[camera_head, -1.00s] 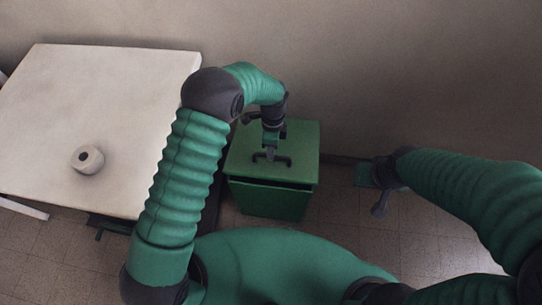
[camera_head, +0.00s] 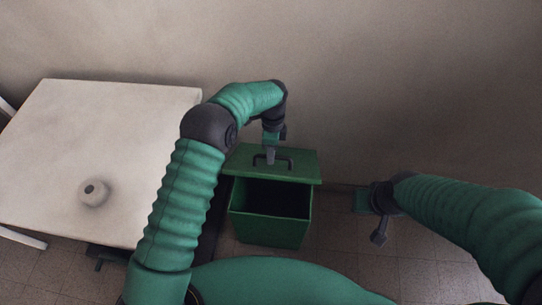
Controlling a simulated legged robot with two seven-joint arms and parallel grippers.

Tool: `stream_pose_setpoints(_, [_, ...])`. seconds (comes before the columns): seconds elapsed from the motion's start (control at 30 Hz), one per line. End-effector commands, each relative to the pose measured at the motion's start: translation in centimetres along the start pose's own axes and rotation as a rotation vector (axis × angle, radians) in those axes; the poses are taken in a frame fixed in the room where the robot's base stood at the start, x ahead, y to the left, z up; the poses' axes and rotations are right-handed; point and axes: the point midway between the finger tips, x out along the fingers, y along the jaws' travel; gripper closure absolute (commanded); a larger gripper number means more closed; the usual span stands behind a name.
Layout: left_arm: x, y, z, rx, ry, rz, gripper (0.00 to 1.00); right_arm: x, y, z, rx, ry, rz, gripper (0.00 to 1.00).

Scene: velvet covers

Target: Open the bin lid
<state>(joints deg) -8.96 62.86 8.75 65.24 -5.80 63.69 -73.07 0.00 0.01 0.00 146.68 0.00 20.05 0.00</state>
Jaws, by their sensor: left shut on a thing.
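The green bin (camera_head: 270,226) stands on the floor in the middle, and its dark inside shows through a wide gap at the front. Its green lid (camera_head: 303,165) is raised and tilted, front edge up, leaning toward the wall. My left gripper (camera_head: 270,160) is shut on the dark handle (camera_head: 288,162) on the lid's top.
A bare wall (camera_head: 400,90) rises behind the bin. Tiled floor (camera_head: 420,265) is clear at the lower right.

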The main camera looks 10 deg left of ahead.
Motion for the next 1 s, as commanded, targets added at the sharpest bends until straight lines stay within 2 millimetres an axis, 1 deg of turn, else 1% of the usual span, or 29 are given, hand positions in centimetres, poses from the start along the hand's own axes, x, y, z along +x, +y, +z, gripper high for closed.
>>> stream_pose_setpoints(0.03, [0.21,-0.47,0.22,-0.002,-0.002,-0.015,1.0,0.12,0.0,0.03,0.0,0.0,0.0,1.0])
stream_pose_setpoints(0.13, [0.21,-0.45,0.19,-0.002,-0.001,-0.014,1.0,0.12,0.0,0.03,0.0,0.0,0.0,1.0])
stream_pose_setpoints(0.17, [0.21,-0.46,0.17,-0.002,-0.001,-0.015,0.82,0.11,0.0,0.03,0.0,0.0,0.0,1.0])
stream_pose_setpoints(0.3, [0.18,-0.38,0.08,-0.001,0.0,-0.013,0.64,0.1,0.0,0.03,0.0,0.0,0.0,1.0])
stream_pose_setpoints(1.0, [-0.04,-0.1,-0.18,0.002,0.004,-0.01,0.64,0.0,0.0,0.0,0.0,0.0,0.0,1.0])
